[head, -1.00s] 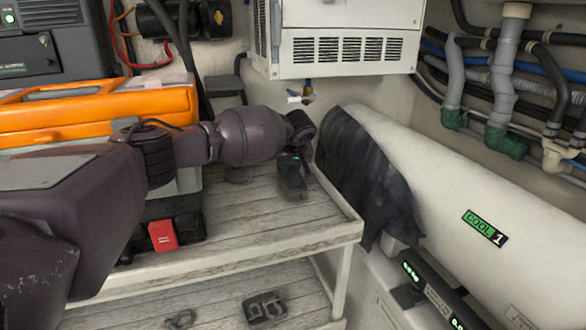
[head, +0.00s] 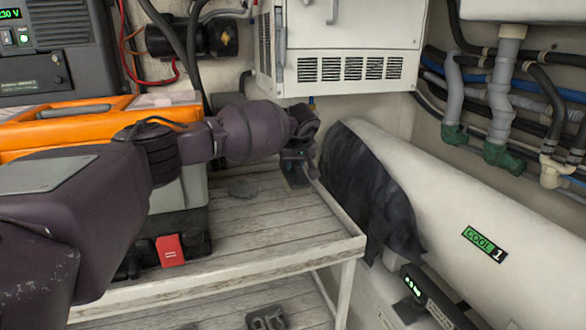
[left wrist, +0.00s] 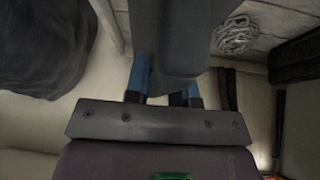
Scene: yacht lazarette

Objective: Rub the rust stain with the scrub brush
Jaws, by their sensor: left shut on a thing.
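My left gripper (head: 299,165) is over the back right part of the upper shelf, close to its raised right edge. In the left wrist view its blue-sided fingers (left wrist: 165,88) are shut on a smooth grey body (left wrist: 180,40), which looks like the scrub brush's handle. Its bristles are hidden, and I cannot tell whether it touches the shelf. I cannot make out the rust stain; a dull grey-brown patch (head: 243,187) on the shelf left of the gripper is too unclear to name. My right gripper is not in view.
The white slatted shelf (head: 285,222) is bare in front of the gripper. An orange-topped case (head: 60,128) stands left. A dark cloth (head: 370,190) hangs over a white cylinder (head: 440,200) at right. A vented white box (head: 345,45) is above. A coiled rope (left wrist: 235,33) shows in the wrist view.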

